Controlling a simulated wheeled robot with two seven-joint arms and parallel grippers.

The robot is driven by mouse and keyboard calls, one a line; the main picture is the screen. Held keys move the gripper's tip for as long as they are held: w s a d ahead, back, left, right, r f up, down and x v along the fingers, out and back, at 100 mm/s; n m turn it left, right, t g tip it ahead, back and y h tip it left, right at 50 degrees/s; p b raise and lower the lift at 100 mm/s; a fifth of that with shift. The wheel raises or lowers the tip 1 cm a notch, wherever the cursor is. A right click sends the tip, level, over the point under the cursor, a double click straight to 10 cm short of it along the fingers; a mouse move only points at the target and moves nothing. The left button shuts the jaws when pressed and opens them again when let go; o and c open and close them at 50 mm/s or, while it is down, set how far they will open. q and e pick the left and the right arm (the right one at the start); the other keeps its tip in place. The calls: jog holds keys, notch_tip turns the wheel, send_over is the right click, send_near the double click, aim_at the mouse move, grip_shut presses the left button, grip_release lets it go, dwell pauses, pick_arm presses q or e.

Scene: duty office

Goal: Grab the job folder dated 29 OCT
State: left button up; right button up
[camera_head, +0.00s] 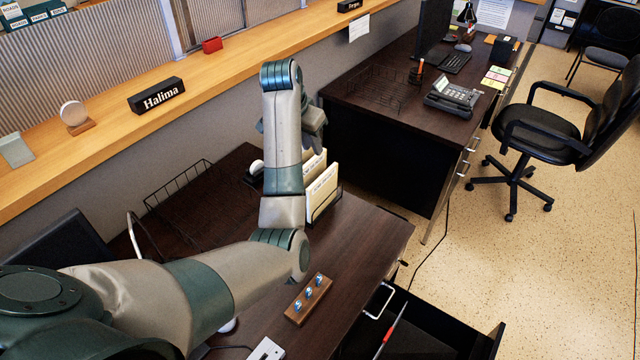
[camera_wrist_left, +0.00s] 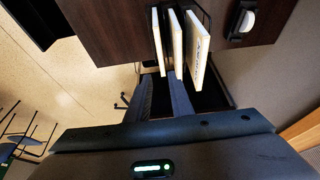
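Several upright white folders stand side by side in a black wire rack (camera_head: 325,208) on the near dark desk. In the head view a front folder (camera_head: 322,187) shows, with writing too small to read. In the left wrist view three folders show edge-on: a left one (camera_wrist_left: 157,40), a middle one (camera_wrist_left: 176,42) and a right one (camera_wrist_left: 198,50) with print on it. I cannot read 29 OCT on any. My left gripper (camera_wrist_left: 166,82) is open, its two fingers apart and pointing at the folders, with nothing visibly held. My arm partly hides the rack in the head view. My right gripper is out of view.
The near desk also holds a wooden block with blue-topped pieces (camera_head: 308,300) and an empty wire tray (camera_head: 178,187). An open drawer (camera_head: 430,335) juts out at the lower right. A wooden counter ledge (camera_head: 215,85) runs behind. Another desk (camera_head: 375,115) stands beyond the rack.

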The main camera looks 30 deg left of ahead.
pick_arm(q)
jog(key=p, duration=0.1)
send_over(322, 176)
jog(key=s, duration=0.2)
jog(key=f, duration=1)
jog(key=shift+w, duration=0.25)
jog(key=shift+w+d+f, duration=0.1)
jog(key=shift+w+f, duration=0.1)
jog(key=shift+f, duration=0.35)
jog(key=shift+f, duration=0.1)
jog(key=shift+w+f+p, duration=0.1)
jog(key=shift+f+p, duration=0.5)
jog(key=shift+p, duration=0.15)
jog(key=shift+p+x, duration=0.4)
jog(key=shift+x, duration=1.55)
jog(key=shift+s+f+p, duration=0.25)
jog(key=shift+f+p, duration=0.05)
jog(key=shift+p, duration=0.05)
